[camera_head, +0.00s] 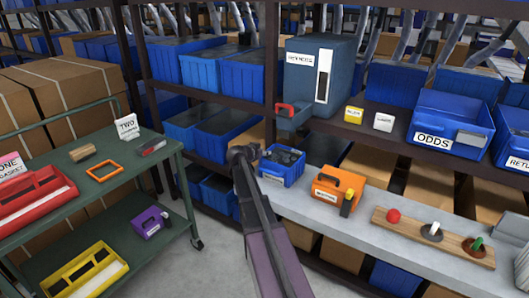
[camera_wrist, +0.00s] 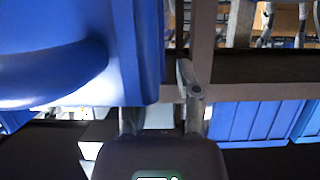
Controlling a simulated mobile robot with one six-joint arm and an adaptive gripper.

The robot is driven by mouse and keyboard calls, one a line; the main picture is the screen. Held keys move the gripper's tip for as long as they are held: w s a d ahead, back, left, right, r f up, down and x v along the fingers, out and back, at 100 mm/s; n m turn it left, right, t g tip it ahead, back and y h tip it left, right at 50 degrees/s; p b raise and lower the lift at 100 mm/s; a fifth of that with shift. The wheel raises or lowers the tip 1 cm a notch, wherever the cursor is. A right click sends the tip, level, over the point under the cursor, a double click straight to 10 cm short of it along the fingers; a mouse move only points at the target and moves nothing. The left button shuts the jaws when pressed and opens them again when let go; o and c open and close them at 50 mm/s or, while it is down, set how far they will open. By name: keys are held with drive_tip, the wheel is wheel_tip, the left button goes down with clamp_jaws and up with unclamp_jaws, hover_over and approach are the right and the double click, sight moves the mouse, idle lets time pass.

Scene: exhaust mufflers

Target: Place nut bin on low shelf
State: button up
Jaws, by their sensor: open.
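A small blue bin (camera_head: 282,166) full of dark small parts, seemingly the nut bin, stands upright at the left end of the grey counter. My gripper (camera_head: 242,153) is just left of this bin, and its fingers are hard to make out there. In the wrist view my gripper (camera_wrist: 160,110) is open, with nothing visible between its fingers. A large blue surface (camera_wrist: 65,30), probably a bin close to the camera, fills the upper left; contact cannot be told. Which surface is the low shelf is unclear; the green cart has a lower shelf (camera_head: 113,247).
An orange box (camera_head: 335,187) and a wooden board (camera_head: 430,236) with coloured knobs stand right of the bin on the counter (camera_head: 360,226). Blue rack bins (camera_head: 222,135) are behind my gripper. The green cart (camera_head: 110,183) stands left, with clear floor (camera_head: 215,262) between.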

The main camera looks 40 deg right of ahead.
drive_tip(key=p+v, duration=0.4)
drive_tip(key=v, duration=0.7)
drive_tip(key=shift+s+a, duration=0.1)
drive_tip(key=shift+a, duration=0.05)
drive_tip(key=shift+s, duration=0.1)
drive_tip(key=s+a+f+n+g+y, duration=0.1)
drive_tip(key=s+a+f+n+y, duration=0.2)
drive_tip(key=s+a, duration=0.4)
drive_tip(key=s+a+f+n+g+y, duration=0.2)
drive_tip(key=s+a+f+n+y, duration=0.2)
drive_tip(key=a, duration=0.9)
drive_tip(key=s+a+f+n+g+y, duration=0.1)
drive_tip(key=s+a+f+n+y, duration=0.3)
drive_tip(key=s+a, duration=0.6)
drive_tip(key=n+y, duration=0.1)
drive_tip(key=n, duration=0.1)
drive_tip(key=shift+f+n+g+y, duration=0.2)
drive_tip(key=shift+n+g+y, duration=0.1)
drive_tip(key=shift+g, duration=0.1)
drive_tip(key=shift+o, duration=0.3)
